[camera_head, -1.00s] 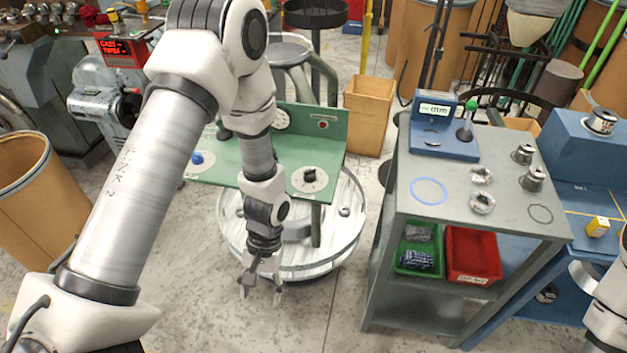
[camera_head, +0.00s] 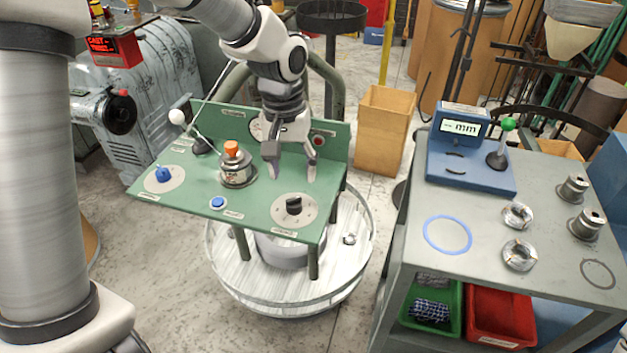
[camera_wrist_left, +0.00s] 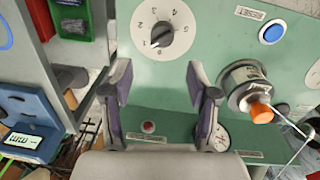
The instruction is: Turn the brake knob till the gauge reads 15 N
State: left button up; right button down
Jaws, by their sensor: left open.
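A black knob (camera_head: 293,206) on a white numbered dial sits at the near right of the green panel's flat top; its label is too small to read in the head view. It also shows in the left wrist view (camera_wrist_left: 162,35), with numerals around it. My left gripper (camera_head: 292,172) is open and empty, pointing down just behind this knob and apart from it. In the left wrist view the open fingers (camera_wrist_left: 160,82) frame the area beside the dial. A round white gauge (camera_wrist_left: 215,137) on the upright back panel is partly hidden by a finger; its reading is not legible.
A metal cylinder with an orange cap (camera_head: 234,165), a blue button (camera_head: 217,202), a blue knob (camera_head: 162,174) and a white-balled lever (camera_head: 177,117) share the panel. A red button (camera_head: 319,141) is on its back wall. A grey cart (camera_head: 410,240) stands to the right.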

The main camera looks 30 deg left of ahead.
aim_at(293, 198)
pick_arm(q)
jog(key=s+f, duration=0.1)
jog(key=f, duration=0.1)
jog(key=shift+s+d+f, duration=0.1)
jog(key=shift+s+f, duration=0.25)
jog(key=shift+s, duration=0.05)
jog(key=f, duration=0.2)
jog(key=w+f, duration=0.1)
jog(key=f, duration=0.1)
jog(key=shift+d+f+b, duration=0.1)
jog(key=shift+f+b, duration=0.2)
jog(key=shift+b, duration=0.05)
jog(key=shift+s+r, duration=0.15)
jog(key=shift+s, duration=0.05)
grip_shut()
